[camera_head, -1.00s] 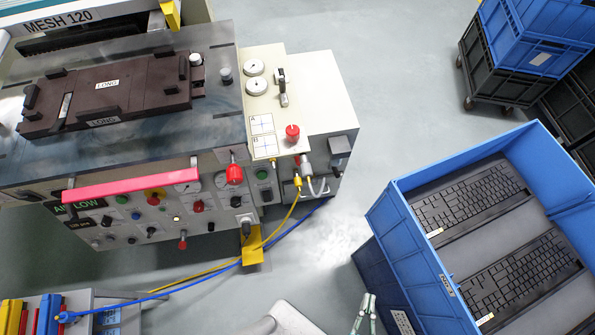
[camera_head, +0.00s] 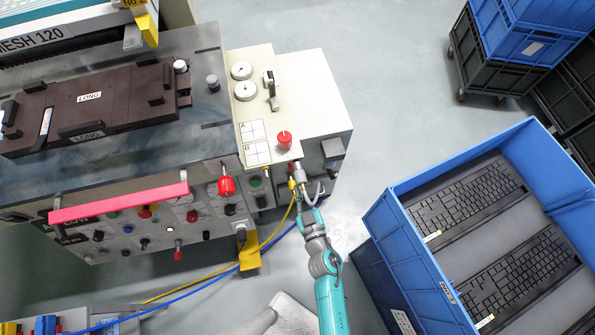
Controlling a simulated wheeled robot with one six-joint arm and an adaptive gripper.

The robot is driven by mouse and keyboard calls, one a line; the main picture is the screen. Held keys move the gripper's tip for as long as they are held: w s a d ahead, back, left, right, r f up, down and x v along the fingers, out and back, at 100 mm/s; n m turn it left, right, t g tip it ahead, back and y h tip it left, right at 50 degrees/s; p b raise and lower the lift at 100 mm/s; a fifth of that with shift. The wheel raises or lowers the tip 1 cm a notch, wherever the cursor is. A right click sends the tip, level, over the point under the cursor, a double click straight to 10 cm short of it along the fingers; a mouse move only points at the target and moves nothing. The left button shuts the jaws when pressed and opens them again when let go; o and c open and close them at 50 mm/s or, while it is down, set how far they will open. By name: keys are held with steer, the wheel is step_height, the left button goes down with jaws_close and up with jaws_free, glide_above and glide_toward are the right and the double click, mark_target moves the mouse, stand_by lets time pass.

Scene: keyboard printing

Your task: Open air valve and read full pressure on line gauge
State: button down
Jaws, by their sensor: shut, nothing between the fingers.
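The printing machine's cream side panel carries two round white gauges, an upper one (camera_head: 242,70) and a lower one (camera_head: 246,90); their needles are too small to read. Beside them is a fitting with a dark lever (camera_head: 273,97). A red knob (camera_head: 284,139) stands near the panel's front edge. Below that edge is a red and grey hose fitting (camera_head: 293,170), with a yellow hose at its lower end. Which part is the air valve is not labelled legibly. My gripper (camera_head: 299,192) is shut and empty, just below this fitting and among the hoses; I cannot tell if it touches.
The front panel holds several knobs, a larger red knob (camera_head: 226,186) and a pink bar (camera_head: 120,203). Yellow and blue hoses (camera_head: 205,285) run across the floor. A blue crate (camera_head: 440,280) with keyboards stands right of my arm. Open floor lies beyond the machine (camera_head: 390,80).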

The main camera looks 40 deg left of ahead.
steer(key=x, duration=0.9)
steer(key=shift+w+a, duration=0.1)
